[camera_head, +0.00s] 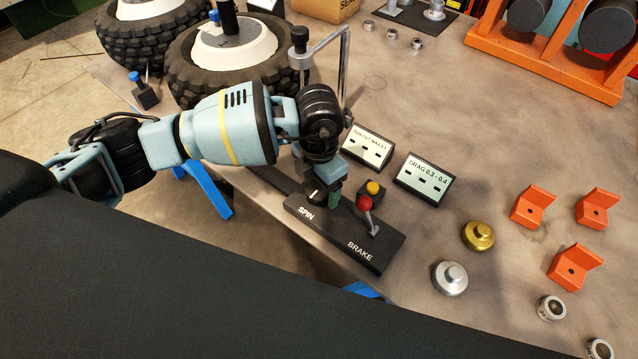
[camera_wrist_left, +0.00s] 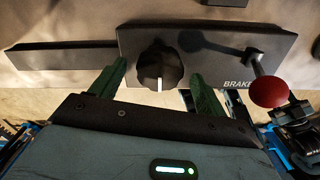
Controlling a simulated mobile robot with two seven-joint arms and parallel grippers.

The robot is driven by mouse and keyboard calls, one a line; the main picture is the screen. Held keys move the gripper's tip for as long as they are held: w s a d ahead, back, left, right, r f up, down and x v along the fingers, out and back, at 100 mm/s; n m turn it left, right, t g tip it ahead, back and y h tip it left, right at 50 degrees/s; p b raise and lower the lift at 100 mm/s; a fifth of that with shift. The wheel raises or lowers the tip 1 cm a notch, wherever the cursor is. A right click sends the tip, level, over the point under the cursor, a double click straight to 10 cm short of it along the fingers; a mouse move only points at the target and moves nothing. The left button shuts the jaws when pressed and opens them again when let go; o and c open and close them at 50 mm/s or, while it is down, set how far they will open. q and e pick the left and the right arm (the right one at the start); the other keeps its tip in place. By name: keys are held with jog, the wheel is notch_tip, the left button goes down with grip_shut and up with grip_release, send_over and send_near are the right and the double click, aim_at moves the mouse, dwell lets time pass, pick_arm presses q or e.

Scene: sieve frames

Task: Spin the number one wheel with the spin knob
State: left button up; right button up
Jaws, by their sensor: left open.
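The black spin knob (camera_wrist_left: 160,65), with a white pointer line, sits on the dark control panel (camera_head: 345,240) marked SPIN and BRAKE. In the head view the knob (camera_head: 313,192) is partly covered by my left gripper (camera_head: 324,192). In the left wrist view the green fingers of this gripper (camera_wrist_left: 156,88) are open, one on each side of the knob; I cannot tell whether they touch it. Two tyred wheels (camera_head: 196,88) stand at the back left, the nearer partly hidden by my arm; I see no number on either. My right gripper is out of view.
The red-topped brake lever (camera_head: 365,204) stands right beside the gripper, with a yellow button (camera_head: 373,188) behind it. Two display boxes (camera_head: 424,179) stand behind the panel. Metal weights (camera_head: 450,278) and orange brackets (camera_head: 532,206) lie to the right. A metal post frame (camera_head: 344,65) rises behind my arm.

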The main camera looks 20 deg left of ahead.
pick_arm(q)
jog(key=shift+f, duration=0.5)
jog(key=c, duration=1)
jog(key=shift+m, duration=0.3)
jog(key=shift+o, duration=0.2)
jog(key=m, duration=0.2)
jog(key=shift+m, duration=0.3)
jog(key=m, duration=0.2)
jog(key=shift+m, duration=0.3)
jog(key=m+b, duration=0.1)
jog(key=m, duration=0.3)
jog(key=shift+m, duration=1.2)
